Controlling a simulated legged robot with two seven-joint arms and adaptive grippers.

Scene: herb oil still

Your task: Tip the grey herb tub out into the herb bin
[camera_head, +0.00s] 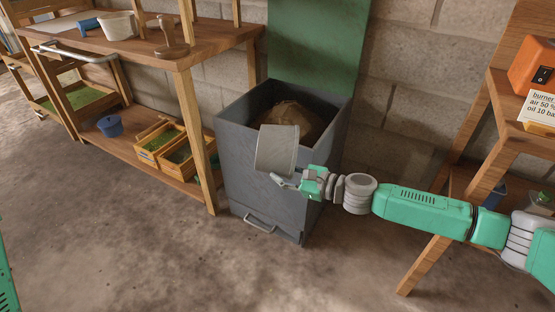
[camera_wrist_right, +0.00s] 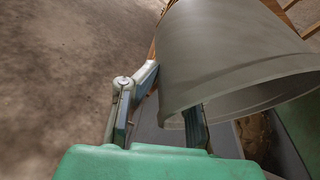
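The grey herb tub (camera_head: 276,151) is in the head view, held over the near rim of the bin. In the right wrist view the tub (camera_wrist_right: 225,55) fills the upper right. My right gripper (camera_head: 288,182) is at its lower rim, one finger outside the wall and the other at the mouth; the gripper (camera_wrist_right: 165,110) appears shut on the wall. The herb bin (camera_head: 262,191) is dark grey and open, with a brown heap inside. The tub's inside is mostly hidden. My left gripper is out of view.
The bin's green lid (camera_head: 318,45) stands raised against the block wall. A wooden shelf unit (camera_head: 190,60) with crates (camera_head: 165,150) and a blue pot (camera_head: 110,126) stands left. A wooden stand (camera_head: 430,262) with an orange burner box (camera_head: 533,66) is right. The floor in front is clear.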

